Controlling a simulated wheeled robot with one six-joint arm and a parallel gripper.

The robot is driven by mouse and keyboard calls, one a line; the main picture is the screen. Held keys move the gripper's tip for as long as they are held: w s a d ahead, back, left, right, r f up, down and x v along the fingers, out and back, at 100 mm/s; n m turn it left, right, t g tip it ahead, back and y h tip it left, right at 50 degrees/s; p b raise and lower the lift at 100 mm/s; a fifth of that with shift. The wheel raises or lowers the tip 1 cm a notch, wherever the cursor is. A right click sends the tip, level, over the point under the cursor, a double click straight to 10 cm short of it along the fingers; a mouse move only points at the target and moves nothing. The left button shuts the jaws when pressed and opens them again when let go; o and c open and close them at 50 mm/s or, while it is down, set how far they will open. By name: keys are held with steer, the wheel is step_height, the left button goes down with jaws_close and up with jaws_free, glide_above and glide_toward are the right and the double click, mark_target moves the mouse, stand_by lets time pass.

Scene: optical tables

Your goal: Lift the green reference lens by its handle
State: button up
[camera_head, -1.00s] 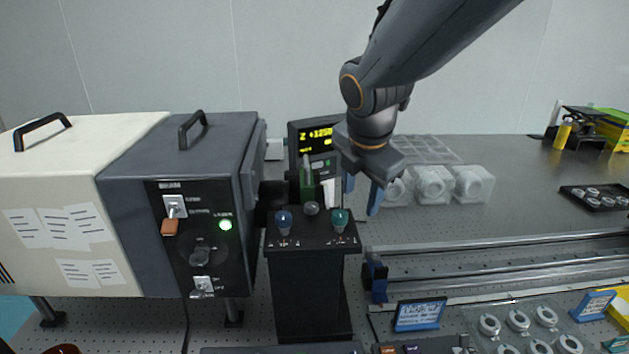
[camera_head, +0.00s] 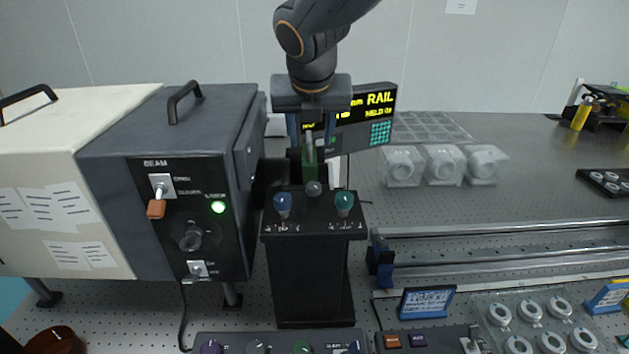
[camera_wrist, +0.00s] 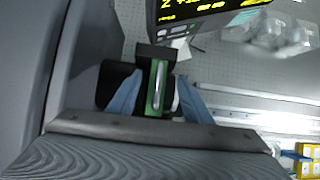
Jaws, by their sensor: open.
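The green reference lens (camera_head: 309,160) appears as a narrow green upright piece behind the black stand with coloured knobs. In the wrist view the green piece (camera_wrist: 152,100) has a pale bar-like handle (camera_wrist: 159,72) and sits in a dark holder (camera_wrist: 155,51). My gripper (camera_head: 311,141) points down over it, open, with its blue fingers apart. In the wrist view the fingers of my gripper (camera_wrist: 158,82) lie to the left and right of the green piece. I cannot tell whether they touch it. The lens's lower part is hidden by the stand.
The black stand (camera_head: 308,270) with blue, grey and green knobs is in front. The dark beam box (camera_head: 205,125) stands close at left. A display (camera_head: 375,100) is behind at right. Clear cubes (camera_head: 442,165) and rails (camera_head: 500,245) lie farther right.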

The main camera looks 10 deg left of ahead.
steer(key=shift+p+x, duration=0.6)
steer(key=shift+x, duration=2.1)
steer(key=shift+s+a+f, duration=0.1)
steer(key=shift+s+a, duration=0.05)
steer(key=shift+s, duration=0.05)
steer(key=shift+c, duration=0.4)
jaws_close()
